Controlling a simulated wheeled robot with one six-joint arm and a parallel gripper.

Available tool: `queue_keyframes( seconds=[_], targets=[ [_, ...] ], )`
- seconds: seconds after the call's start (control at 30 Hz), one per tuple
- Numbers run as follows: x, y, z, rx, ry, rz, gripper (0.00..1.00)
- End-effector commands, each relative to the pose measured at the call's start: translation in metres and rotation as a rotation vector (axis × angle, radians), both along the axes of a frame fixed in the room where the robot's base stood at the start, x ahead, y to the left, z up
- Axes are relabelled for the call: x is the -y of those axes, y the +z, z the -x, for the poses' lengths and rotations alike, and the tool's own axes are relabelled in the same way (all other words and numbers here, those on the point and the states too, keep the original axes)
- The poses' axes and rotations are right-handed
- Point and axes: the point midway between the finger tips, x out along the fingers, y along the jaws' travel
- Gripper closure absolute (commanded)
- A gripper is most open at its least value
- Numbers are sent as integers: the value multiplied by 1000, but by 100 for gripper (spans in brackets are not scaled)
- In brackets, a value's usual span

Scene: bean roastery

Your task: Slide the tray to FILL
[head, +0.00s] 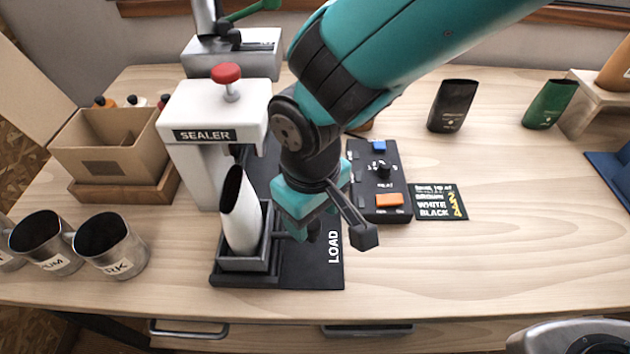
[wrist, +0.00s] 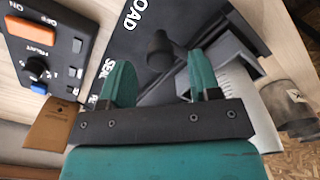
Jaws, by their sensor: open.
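The grey tray (head: 248,264) sits at the near end of a black track (head: 318,272), beside the word LOAD. A white open-topped bag (head: 240,215) stands in it, leaning slightly. In the wrist view the tray (wrist: 228,52) and the bag (wrist: 262,108) show at the right. My gripper (head: 312,232) is over the track, just right of the tray. In the wrist view my gripper (wrist: 162,78) is open, with a dark knob (wrist: 160,48) beyond and between its fingertips. Contact with the knob cannot be told. The word FILL is not visible.
The white sealer (head: 205,135) with a red knob stands behind the tray. A control box (head: 380,165) and a label card (head: 440,203) lie right of the track. Metal cups (head: 110,245) stand at left. A black bag (head: 452,105) stands behind; the right front table is clear.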

Motion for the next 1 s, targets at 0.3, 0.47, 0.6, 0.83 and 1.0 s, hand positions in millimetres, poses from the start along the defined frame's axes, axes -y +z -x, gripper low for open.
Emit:
queue_keyframes(
  seconds=[0.3, 0.47, 0.6, 0.83, 1.0],
  targets=[
    [0, -22, 0, 0, 0, 0, 43],
    [0, -22, 0, 1, 0, -1, 43],
    [0, -21, 0, 1, 0, -1, 64],
    [0, -21, 0, 1, 0, -1, 100],
    [0, -21, -3, 1, -1, -1, 100]
  ],
)
